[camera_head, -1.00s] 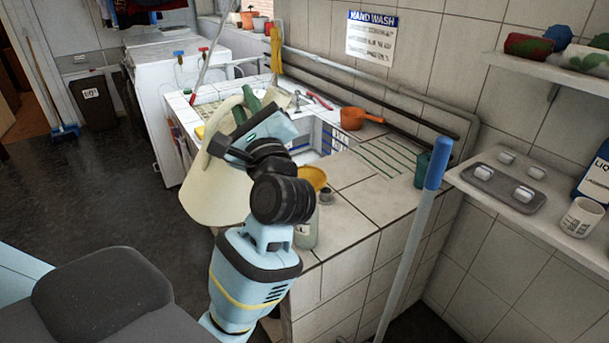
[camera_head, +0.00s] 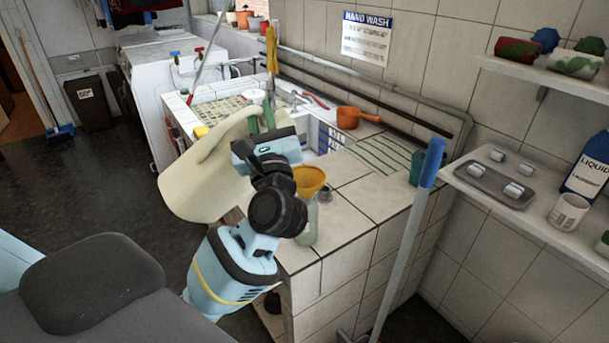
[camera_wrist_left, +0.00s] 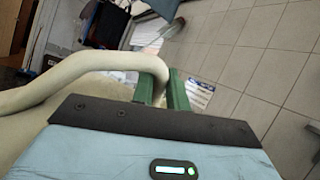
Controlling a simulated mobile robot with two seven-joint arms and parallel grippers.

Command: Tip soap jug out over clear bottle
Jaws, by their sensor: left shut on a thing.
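The soap jug (camera_head: 205,170) is large and cream coloured. It hangs tilted in the air left of the tiled counter, its base toward the lower left. My left gripper (camera_head: 262,118) has green fingers and is shut on the jug's handle. In the left wrist view the handle (camera_wrist_left: 100,65) runs between the fingers (camera_wrist_left: 161,90). The jug's mouth cannot be made out clearly. The clear bottle (camera_head: 309,225) stands on the counter's near corner, partly behind my left arm, with a yellow funnel (camera_head: 309,179) on top. The jug is left of the funnel, apart from it.
A small grey cap-like item (camera_head: 325,194) stands beside the funnel. An orange pan (camera_head: 350,117) and a green cup (camera_head: 417,167) stand farther back. A blue-tipped pole (camera_head: 410,235) rises in front of the counter. The shelf (camera_head: 545,205) at right holds a tray and mug.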

